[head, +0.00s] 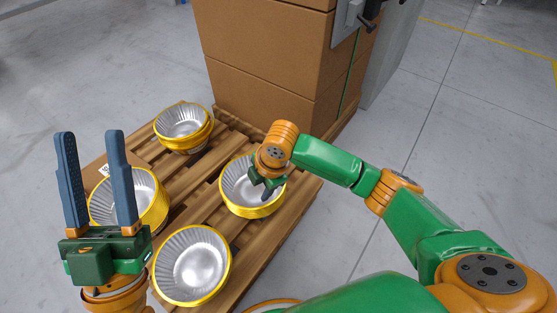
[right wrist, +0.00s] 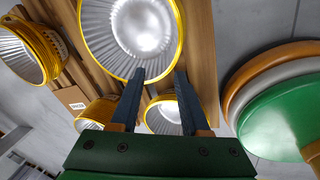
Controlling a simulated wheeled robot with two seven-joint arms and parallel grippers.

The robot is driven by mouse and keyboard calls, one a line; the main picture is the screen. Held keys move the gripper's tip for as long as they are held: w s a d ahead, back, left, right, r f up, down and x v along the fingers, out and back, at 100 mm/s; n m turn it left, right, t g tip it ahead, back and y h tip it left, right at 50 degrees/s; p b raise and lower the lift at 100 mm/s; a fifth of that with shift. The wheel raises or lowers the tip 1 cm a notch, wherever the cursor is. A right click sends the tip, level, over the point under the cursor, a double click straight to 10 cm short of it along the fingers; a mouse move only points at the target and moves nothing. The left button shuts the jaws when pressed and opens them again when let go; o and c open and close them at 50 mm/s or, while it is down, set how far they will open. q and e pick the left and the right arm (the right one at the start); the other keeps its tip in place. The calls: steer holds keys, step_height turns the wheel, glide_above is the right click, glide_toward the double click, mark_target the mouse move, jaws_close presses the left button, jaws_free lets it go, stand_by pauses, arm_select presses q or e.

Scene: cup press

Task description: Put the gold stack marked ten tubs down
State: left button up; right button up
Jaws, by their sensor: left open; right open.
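Several silver fluted tubs with gold rims stand on a wooden pallet in the head view: a back stack (head: 183,124), a left stack (head: 148,190), a right stack (head: 235,190) and a front stack (head: 193,265). I cannot read which is marked ten. My right gripper (head: 268,188) is open over the right stack and hides part of its inside. In the right wrist view its open fingers (right wrist: 158,76) point at the near rim of a large tub (right wrist: 135,25); nothing is between them. My left gripper (head: 90,135) is open, empty and upright, partly covering the left stack.
Tall brown cardboard boxes (head: 265,50) stand on the back of the pallet (head: 258,250). A grey post (head: 392,60) stands at their right. A small white label on a brown piece (right wrist: 77,105) shows between tubs. Grey floor surrounds the pallet.

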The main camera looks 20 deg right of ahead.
steer(key=w+a+r+m+t+y, duration=0.1)
steer(key=a+r+m+t+y, duration=0.45)
steer(key=a, duration=0.65)
step_height(320, 180, up, 10)
steer(key=m+t+y, duration=0.2)
steer(key=t+y, duration=0.2)
steer(key=t, duration=0.1)
steer(key=s+d+r+m+t+h, duration=0.1)
steer(key=s+d+r+m+t, duration=0.3)
steer(key=r, duration=0.4)
steer(key=s+d+r+m+t+h, duration=0.1)
steer(key=s+d+r+m+t, duration=0.3)
steer(key=s+d+r+t, duration=0.3)
steer(key=shift+d+r+t, duration=0.55)
steer(key=shift+d+t, duration=0.5)
steer(key=shift+d, duration=0.15)
